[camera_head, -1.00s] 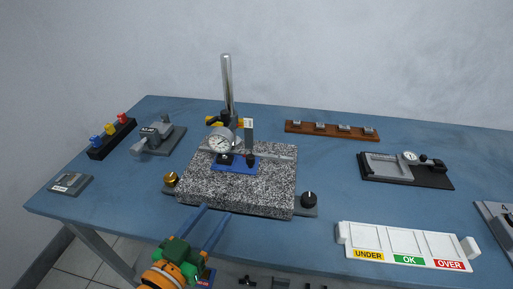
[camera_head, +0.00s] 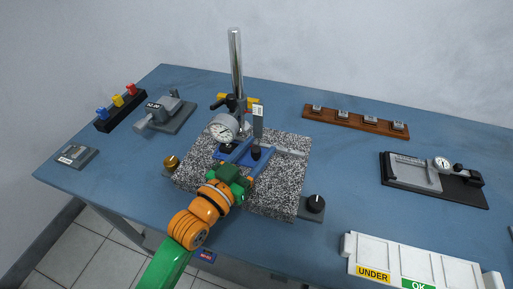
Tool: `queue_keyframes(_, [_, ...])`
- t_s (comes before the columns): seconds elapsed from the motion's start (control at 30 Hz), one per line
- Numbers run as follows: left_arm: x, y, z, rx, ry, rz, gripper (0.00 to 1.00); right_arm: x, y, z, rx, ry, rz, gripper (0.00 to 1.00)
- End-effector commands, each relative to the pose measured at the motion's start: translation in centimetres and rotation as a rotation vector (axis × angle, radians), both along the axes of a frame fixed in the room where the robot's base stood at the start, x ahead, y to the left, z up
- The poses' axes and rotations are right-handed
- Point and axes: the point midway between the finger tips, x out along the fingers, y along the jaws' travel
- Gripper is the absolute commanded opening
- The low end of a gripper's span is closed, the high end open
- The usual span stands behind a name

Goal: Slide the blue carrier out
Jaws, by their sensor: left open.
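The blue carrier (camera_head: 222,153) lies on the speckled granite plate (camera_head: 274,200) below the dial gauge (camera_head: 223,128). My left gripper (camera_head: 256,150) reaches over the plate from the front. Its two blue fingers are apart, one on each side of a small black knob (camera_head: 255,153) on the carrier. I cannot tell whether the fingers touch it. The green gripper body and orange wrist hide the front of the carrier. A grey upright block (camera_head: 258,120) stands just behind the knob. My right gripper is out of view.
A chrome post (camera_head: 236,65) rises behind the plate. A brass knob (camera_head: 171,163) and a black knob (camera_head: 316,204) flank the plate. A wooden rack (camera_head: 355,121), a black-based gauge (camera_head: 433,180) and a white labelled tray (camera_head: 410,262) stand to the right. Bare table lies between.

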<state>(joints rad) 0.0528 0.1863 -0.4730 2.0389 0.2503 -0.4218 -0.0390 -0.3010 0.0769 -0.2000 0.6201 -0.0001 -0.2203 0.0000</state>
Motion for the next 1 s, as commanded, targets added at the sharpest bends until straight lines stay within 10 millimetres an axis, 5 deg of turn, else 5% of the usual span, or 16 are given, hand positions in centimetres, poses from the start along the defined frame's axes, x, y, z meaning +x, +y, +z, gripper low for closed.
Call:
queue_keyframes(0.1, [-0.03,0.02,-0.02,0.000,0.000,0.000,0.57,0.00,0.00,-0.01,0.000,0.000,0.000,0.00])
queue_keyframes(0.3, [-0.04,0.04,-0.02,0.000,0.000,0.000,0.03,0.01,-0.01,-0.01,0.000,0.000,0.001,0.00])
queue_keyframes(0.33, [-0.04,0.04,-0.02,0.000,0.000,0.000,0.00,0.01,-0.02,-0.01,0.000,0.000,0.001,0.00])
queue_keyframes(1.0, [-0.04,0.04,-0.03,0.001,0.001,0.000,0.00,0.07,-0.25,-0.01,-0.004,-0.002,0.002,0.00])
